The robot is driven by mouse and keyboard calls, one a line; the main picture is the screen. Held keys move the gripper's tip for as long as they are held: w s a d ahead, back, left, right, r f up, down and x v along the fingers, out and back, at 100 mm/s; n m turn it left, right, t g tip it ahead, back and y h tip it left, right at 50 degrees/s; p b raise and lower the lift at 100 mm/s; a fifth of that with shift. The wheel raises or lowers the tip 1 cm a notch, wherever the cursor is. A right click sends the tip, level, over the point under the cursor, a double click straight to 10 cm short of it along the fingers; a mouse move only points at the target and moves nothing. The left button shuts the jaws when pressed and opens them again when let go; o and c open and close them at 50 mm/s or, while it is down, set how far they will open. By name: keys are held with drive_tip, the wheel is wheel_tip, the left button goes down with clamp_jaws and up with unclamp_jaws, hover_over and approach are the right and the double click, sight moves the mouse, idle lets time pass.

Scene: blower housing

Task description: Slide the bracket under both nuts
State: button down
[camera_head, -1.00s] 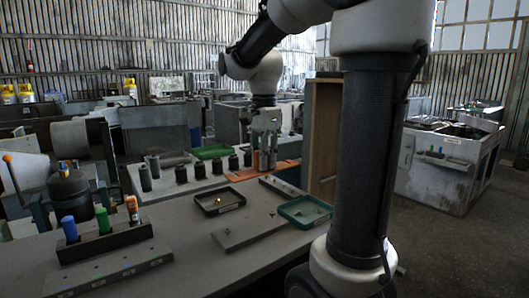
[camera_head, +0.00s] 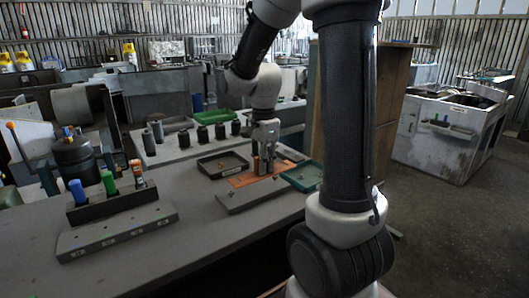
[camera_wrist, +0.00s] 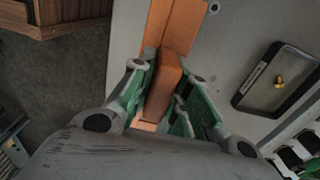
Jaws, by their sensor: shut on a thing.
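The orange bracket (camera_head: 244,180) is in my gripper (camera_head: 263,166), over or near the grey plate (camera_head: 240,202) on the bench; I cannot tell whether it touches the plate. In the wrist view the bracket (camera_wrist: 172,25) runs up from between the green-lined fingers of my gripper (camera_wrist: 165,85), which are shut on its raised part. A small round metal fitting (camera_wrist: 214,7) shows beside the bracket's far end, apart from it; it may be one of the nuts. The other nut I cannot make out, and the bracket's far end is cut off by the frame.
A dark tray (camera_head: 203,172) with a small brass piece (camera_wrist: 279,82) stands beside the bracket. A green tray (camera_head: 290,181) is on the other side, partly behind my arm. Several dark cylinders (camera_head: 202,135) stand behind. A wooden cabinet (camera_head: 391,90) is to the right.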

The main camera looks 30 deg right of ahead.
sight(255, 190)
drive_tip(key=shift+w+f, duration=0.25)
drive_tip(key=shift+f, duration=1.6)
drive_tip(key=shift+w+f, duration=0.2)
drive_tip(key=shift+f, duration=1.6)
drive_tip(key=shift+f, duration=0.1)
drive_tip(key=shift+f, duration=0.3)
drive_tip(key=shift+w+f, duration=0.1)
drive_tip(key=shift+w, duration=0.35)
drive_tip(key=shift+w+a, duration=0.1)
drive_tip(key=shift+w, duration=0.8)
drive_tip(key=shift+w, duration=0.2)
drive_tip(key=shift+w, duration=0.5)
drive_tip(key=shift+w, duration=0.1)
drive_tip(key=shift+s+f, duration=0.2)
drive_tip(key=shift+f, duration=0.05)
